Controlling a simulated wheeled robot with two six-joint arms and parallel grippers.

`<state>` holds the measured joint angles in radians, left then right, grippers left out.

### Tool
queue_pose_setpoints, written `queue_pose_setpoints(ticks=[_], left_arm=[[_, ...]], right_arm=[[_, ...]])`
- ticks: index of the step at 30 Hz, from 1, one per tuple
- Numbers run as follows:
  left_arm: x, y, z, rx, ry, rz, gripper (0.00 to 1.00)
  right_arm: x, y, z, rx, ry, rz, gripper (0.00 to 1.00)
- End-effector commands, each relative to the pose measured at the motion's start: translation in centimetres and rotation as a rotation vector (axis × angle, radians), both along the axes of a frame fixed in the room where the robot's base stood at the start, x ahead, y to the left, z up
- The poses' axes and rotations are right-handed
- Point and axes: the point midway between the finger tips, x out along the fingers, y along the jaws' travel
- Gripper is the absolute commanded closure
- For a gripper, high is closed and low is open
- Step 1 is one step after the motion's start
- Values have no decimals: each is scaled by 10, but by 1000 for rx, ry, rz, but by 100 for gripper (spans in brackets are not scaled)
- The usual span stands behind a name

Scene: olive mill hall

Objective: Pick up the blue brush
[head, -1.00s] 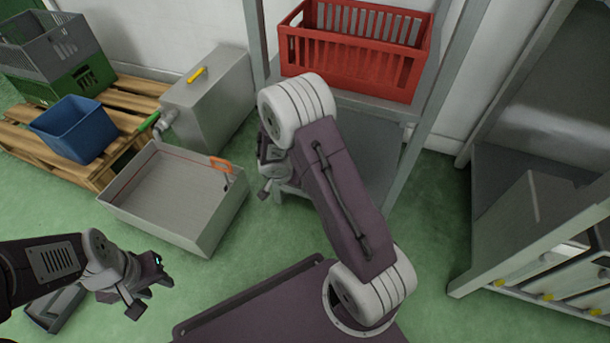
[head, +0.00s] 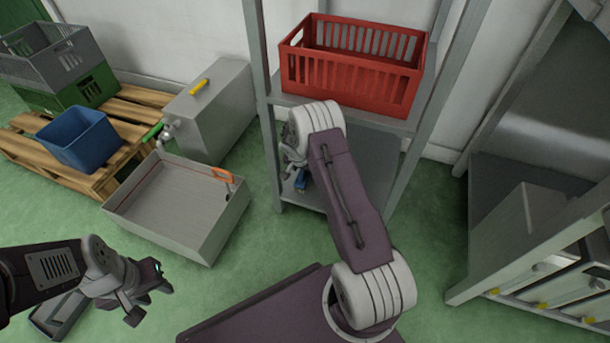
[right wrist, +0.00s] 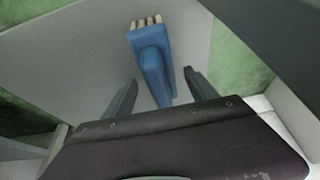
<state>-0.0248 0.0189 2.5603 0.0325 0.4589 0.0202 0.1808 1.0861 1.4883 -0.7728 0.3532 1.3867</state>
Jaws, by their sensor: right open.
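The blue brush (head: 301,182) lies on the lower grey shelf, mostly hidden behind my right arm in the head view. The right wrist view shows the brush (right wrist: 151,62) with its pale bristles at the far end and its handle pointing towards my right gripper (right wrist: 160,79). That gripper is open, and its two fingers stand on either side of the handle, apart from it. In the head view my right gripper (head: 290,172) is partly hidden at the shelf's left side. My left gripper (head: 153,300) hangs low at the left, empty, with its fingers apart.
A red crate (head: 350,88) sits on the shelf above, and a shelf post (head: 268,130) stands close left of my right gripper. An open grey metal tray (head: 215,240) stands on the floor to the left. A blue bin (head: 90,160) rests on a pallet.

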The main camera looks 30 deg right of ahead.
Motion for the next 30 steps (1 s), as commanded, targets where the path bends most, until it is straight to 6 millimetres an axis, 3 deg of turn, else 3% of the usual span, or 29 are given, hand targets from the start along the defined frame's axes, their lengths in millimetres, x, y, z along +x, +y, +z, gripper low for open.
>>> queue_pose_setpoints(ticks=[3,11,18,30], left_arm=[[0,0,-6,0,0,0,64],[0,0,-5,0,0,0,64],[0,0,-5,0,0,0,64],[0,0,-2,0,0,0,64]], right_arm=[[4,-5,-15,0,-1,0,34],[5,-5,-16,0,-1,0,36],[5,-5,-16,0,-1,0,100],[5,-5,-11,0,-3,1,100]])
